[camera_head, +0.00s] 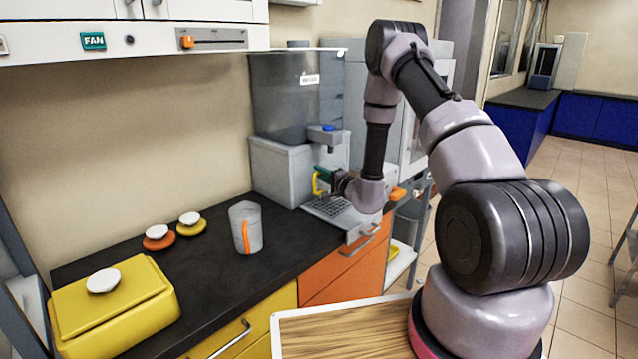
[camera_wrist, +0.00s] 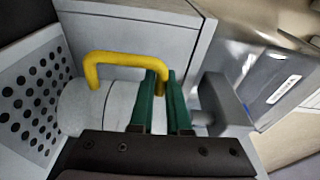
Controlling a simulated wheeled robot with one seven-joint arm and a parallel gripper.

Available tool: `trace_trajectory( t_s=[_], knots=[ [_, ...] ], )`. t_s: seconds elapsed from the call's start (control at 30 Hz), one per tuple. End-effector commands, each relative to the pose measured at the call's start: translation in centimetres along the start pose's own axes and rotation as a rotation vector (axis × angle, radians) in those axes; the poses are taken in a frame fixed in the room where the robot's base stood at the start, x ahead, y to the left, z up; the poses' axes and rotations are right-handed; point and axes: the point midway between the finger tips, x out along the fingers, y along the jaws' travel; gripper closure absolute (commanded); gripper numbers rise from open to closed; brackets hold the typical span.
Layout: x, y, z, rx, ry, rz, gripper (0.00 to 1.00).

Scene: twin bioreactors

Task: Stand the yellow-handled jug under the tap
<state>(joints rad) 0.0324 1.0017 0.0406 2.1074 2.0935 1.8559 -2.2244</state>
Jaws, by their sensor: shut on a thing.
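My gripper (camera_wrist: 164,88) has its green fingers shut on the yellow handle (camera_wrist: 122,58) of the pale jug (camera_wrist: 92,108). In the wrist view the jug's base end is against or just above the perforated drip tray (camera_wrist: 32,98); I cannot tell if it touches. The grey tap (camera_wrist: 226,106) is beyond the jug's other end, roughly in line with it. In the head view, the tap (camera_head: 327,138) with a blue top juts from the dispenser above the tray (camera_head: 326,207). There the yellow handle (camera_head: 316,184) shows, but the jug's body is mostly hidden by my gripper and wrist.
A second jug (camera_head: 246,226) with an orange handle stands on the dark counter (camera_head: 205,275). A yellow lidded box (camera_head: 115,310) is front left. The grey dispenser tank (camera_head: 285,95) stands at the back.

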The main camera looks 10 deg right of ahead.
Motion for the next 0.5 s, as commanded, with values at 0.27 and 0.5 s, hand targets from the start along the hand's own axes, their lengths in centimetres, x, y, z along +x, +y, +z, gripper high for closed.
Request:
trace_trajectory(
  t_s=[0.27, 0.5],
  knots=[
    [0.3, 3.4, 0.3, 0.001, -0.001, 0.000, 1.00],
    [0.3, 3.5, 0.3, 0.000, -0.001, 0.000, 1.00]
  ],
)
